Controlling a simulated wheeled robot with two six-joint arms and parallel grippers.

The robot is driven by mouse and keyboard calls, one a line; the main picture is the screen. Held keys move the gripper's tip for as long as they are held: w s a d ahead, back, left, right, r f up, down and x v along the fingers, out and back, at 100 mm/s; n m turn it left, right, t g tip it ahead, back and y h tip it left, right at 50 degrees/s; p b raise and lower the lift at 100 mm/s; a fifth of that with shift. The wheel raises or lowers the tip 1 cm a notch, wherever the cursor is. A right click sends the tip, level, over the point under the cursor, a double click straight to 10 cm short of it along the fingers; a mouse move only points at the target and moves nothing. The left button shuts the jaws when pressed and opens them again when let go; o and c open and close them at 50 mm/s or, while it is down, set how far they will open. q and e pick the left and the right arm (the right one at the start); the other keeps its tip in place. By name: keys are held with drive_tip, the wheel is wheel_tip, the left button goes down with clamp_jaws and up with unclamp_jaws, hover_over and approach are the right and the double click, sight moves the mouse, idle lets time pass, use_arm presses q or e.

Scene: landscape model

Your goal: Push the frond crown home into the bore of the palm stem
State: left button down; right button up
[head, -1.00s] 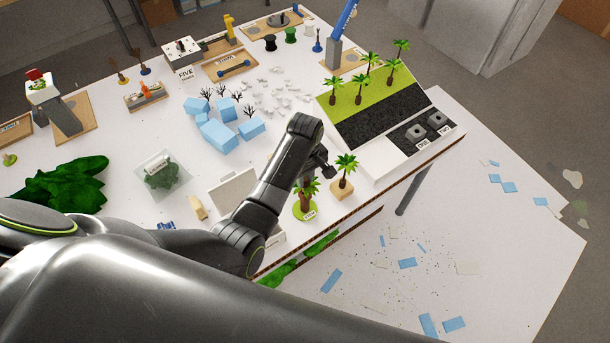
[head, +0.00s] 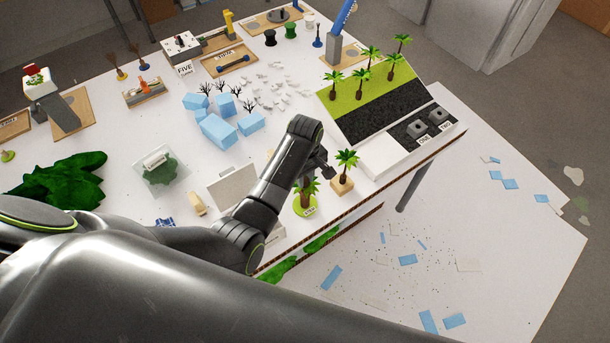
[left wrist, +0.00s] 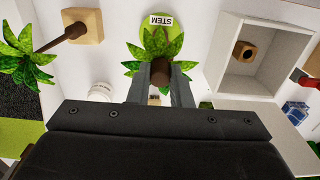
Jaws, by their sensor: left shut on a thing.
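The palm stem stands upright on a round green base (head: 306,211) with a STEM label, near the table's front edge. Its brown trunk (head: 304,198) shows in the head view. The base (left wrist: 158,20) also shows in the left wrist view. The frond crown (left wrist: 158,42) spreads green leaves just beyond my left fingertips. My left gripper (left wrist: 160,82) is shut on the crown, with a brown part between the fingers. In the head view my left gripper (head: 324,170) is over the stem, and fronds show there. The bore is hidden, so I cannot tell how deep the crown sits. My right gripper is not in view.
A finished small palm (head: 345,163) on a wooden block stands close by on the right. An open white box (left wrist: 228,80) and a small white round thing (left wrist: 100,92) are near. The landscape board (head: 375,110) with palms lies behind on the right.

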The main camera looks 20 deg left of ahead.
use_arm(q)
drive_tip(key=shift+f, duration=0.3)
drive_tip(key=c, duration=1.2)
unclamp_jaws()
drive_tip(key=shift+c, duration=0.2)
